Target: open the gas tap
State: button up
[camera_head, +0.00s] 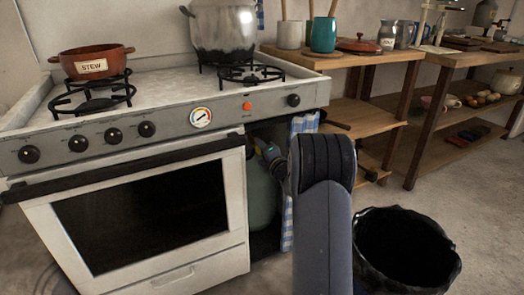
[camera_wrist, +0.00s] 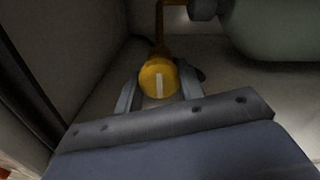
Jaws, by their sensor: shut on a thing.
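The gas tap (camera_wrist: 158,88) is a round yellow knob with a white mark running nearly up and down in the wrist view. An orange-brown pipe (camera_wrist: 162,38) runs up from behind it. My gripper (camera_wrist: 157,92) is shut on the tap, one finger on each side of the knob. In the camera_head view my gripper (camera_head: 262,150) reaches into the gap to the right of the stove, where my arm partly blocks the view and the tap cannot be made out clearly.
A green gas cylinder (camera_head: 261,200) stands in the gap beside the white stove (camera_head: 200,250) and also shows in the wrist view (camera_wrist: 275,28). A checked cloth (camera_head: 289,225) hangs at the gap's right. A black bin (camera_head: 450,262) stands on the floor at right, near wooden shelves (camera_head: 345,112).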

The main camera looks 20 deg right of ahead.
dwell(0.3)
jog(key=o, duration=1)
jog(key=s+p, duration=0.2)
jog(key=s, duration=0.8)
jog(key=shift+s+d+p, duration=0.2)
jog(key=shift+s+p, duration=0.1)
jog(key=shift+s, duration=0.1)
jog(key=w+b, duration=0.1)
jog(key=w, duration=0.4)
jog(key=w+b, duration=0.1)
jog(key=w, duration=0.5)
jog(key=shift+a+b, duration=0.2)
jog(key=shift+b, duration=0.15)
